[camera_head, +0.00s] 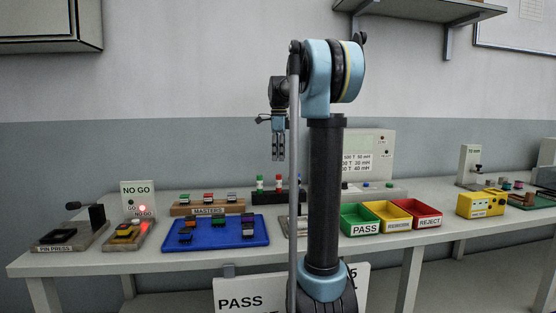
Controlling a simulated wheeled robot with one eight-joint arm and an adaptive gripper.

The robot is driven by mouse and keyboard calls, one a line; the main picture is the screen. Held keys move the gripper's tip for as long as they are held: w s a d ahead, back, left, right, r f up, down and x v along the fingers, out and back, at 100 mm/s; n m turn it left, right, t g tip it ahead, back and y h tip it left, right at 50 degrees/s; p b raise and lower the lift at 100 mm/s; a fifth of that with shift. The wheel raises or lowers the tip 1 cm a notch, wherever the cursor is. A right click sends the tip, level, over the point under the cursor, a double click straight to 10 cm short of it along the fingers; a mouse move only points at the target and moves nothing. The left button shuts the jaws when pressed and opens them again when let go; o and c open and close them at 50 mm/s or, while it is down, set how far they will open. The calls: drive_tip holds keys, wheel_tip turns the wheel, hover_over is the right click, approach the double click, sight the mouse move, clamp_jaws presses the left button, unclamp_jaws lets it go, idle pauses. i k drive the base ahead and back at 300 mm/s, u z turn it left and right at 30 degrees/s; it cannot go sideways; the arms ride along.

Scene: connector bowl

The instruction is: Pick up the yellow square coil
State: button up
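A small yellow square piece (124,231), which looks like the yellow square coil, sits on a low fixture (117,243) at the left of the table, beside a lit red lamp. It is small in view, so its details are unclear. My gripper (278,158) hangs in the air, fingers down, above the back of the table, well to the right of and higher than the yellow piece. Nothing shows between its fingers. They look close together, but I cannot tell whether they are open or shut.
A blue tray (256,240) with several coloured pieces lies right of the fixture, a MASTERS rack (180,210) behind it. A pin press (95,217) stands at far left. Green, yellow and red bins (360,226) and a yellow box (481,204) stand right. My arm hides the table's middle.

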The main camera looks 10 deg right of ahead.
sight(124, 231)
drive_tip(key=k, duration=1)
